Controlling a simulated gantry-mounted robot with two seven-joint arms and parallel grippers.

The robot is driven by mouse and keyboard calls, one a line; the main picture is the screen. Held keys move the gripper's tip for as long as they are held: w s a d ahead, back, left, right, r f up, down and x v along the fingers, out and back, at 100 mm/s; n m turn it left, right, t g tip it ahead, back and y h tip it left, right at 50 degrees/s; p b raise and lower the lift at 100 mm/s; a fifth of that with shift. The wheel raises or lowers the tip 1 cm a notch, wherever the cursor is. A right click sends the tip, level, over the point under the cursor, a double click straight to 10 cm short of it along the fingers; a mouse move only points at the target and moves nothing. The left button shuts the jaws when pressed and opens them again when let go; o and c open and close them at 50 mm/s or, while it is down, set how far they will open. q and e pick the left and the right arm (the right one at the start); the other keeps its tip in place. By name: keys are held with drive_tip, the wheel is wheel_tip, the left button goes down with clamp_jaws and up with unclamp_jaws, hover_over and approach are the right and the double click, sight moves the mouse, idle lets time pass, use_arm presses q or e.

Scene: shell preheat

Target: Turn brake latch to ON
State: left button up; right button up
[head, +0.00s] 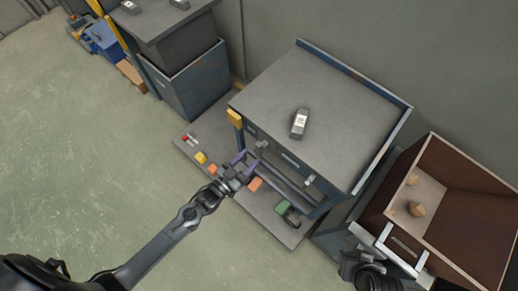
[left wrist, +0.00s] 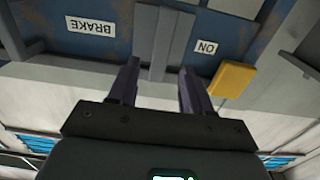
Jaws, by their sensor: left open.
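The brake latch (left wrist: 157,45) is a grey upright bar on the worn blue cabinet front in the left wrist view. The white BRAKE label (left wrist: 90,25) is on its left and the ON label (left wrist: 206,47) on its right, both upside down. My left gripper (left wrist: 160,70) is open, its two purple fingers on either side of the bar; contact cannot be told. In the head view my left gripper (head: 248,163) is at the cabinet front, by a small grey piece (head: 261,146). Part of my right arm (head: 372,275) shows at the lower right; its finger opening is unclear.
The grey-topped cabinet (head: 345,85) carries a dark handheld device (head: 299,123). A yellow block (head: 235,118) sits at its left corner. A low grey shelf (head: 265,214) holds small coloured items. A brown-lined open bin (head: 470,165) stands at right. Floor at left is clear.

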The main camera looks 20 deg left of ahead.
sight(257, 151)
use_arm(q)
drive_tip(key=shift+b+x, duration=0.7)
drive_tip(key=shift+x, duration=2.5)
drive_tip(key=shift+s, duration=0.1)
clamp_jaws()
